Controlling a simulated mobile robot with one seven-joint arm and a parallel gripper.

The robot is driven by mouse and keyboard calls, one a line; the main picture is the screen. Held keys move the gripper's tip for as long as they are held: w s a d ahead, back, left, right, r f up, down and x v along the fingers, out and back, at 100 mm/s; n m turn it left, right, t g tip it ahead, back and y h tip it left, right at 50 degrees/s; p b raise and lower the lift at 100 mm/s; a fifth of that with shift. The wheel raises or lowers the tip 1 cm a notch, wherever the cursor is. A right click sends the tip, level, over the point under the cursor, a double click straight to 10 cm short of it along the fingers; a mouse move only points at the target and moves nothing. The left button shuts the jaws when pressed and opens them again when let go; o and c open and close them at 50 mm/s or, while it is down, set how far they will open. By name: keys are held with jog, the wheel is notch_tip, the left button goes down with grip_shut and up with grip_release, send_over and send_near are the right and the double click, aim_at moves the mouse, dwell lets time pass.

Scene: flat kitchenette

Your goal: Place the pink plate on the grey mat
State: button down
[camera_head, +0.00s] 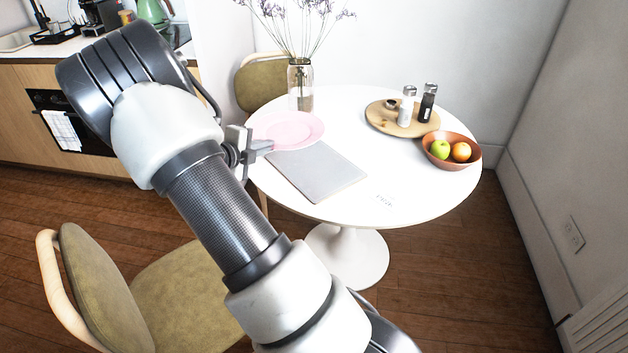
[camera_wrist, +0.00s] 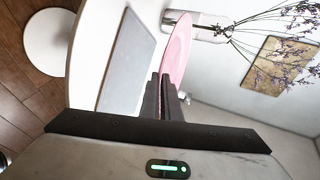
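The pink plate (camera_head: 290,129) is on the left side of the round white table in the head view, just behind the grey mat (camera_head: 316,171), and covers part of the mat's far edge in the picture. In the wrist view the plate (camera_wrist: 178,48) runs down between the two dark fingers, and the mat (camera_wrist: 128,62) lies to its left. My gripper (camera_head: 262,147) is at the plate's near-left rim, its fingers (camera_wrist: 167,95) closed on that rim. I cannot tell whether the plate touches the table.
The white table (camera_head: 400,182) also holds a glass vase (camera_head: 300,88) of dried flowers behind the plate. A round wooden tray (camera_head: 378,119) with shakers and a brown bowl (camera_head: 438,162) of fruit stand at the right. A chair (camera_head: 180,290) stands at the front left.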

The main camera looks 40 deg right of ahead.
jog(key=m+g+b, duration=0.1)
jog(key=b, duration=0.1)
send_over(273, 189)
notch_tip(273, 189, down, 8)
jog(key=shift+r, duration=0.2)
jog(key=shift+f+b, duration=0.4)
jog(key=shift+f, duration=1.95)
jog(key=c, duration=2.3)
grip_release()
jog(key=shift+f, duration=0.1)
